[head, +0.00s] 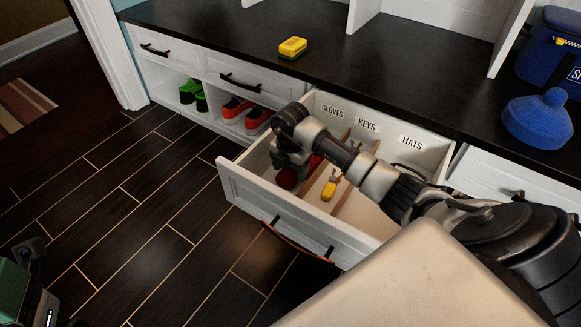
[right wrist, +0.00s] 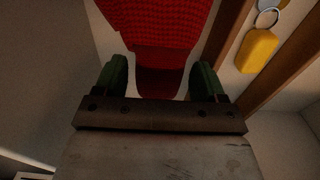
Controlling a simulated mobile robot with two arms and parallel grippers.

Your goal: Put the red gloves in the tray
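The open white drawer (head: 285,222) has compartments labelled GLOVES, KEYS and HATS. My right gripper (head: 283,170) is inside the gloves compartment, at its left end. The red gloves (head: 287,179) show only partly under it. In the right wrist view, the knitted red gloves (right wrist: 160,25) lie between the two green fingertips of my right gripper (right wrist: 160,82). The fingers stand wide apart, with the red cloth extending ahead of them, and do not look closed on it. A green and grey part at the lower left edge may be mine; no left fingers show clearly. I cannot make out a tray.
A yellow key tag (head: 328,190) lies in the keys compartment, beside wooden dividers (head: 348,190). A yellow sponge (head: 292,47) sits on the dark counter (head: 215,30). Green shoes (head: 194,94) and red shoes (head: 256,117) stand in cubbies. Floor left is clear.

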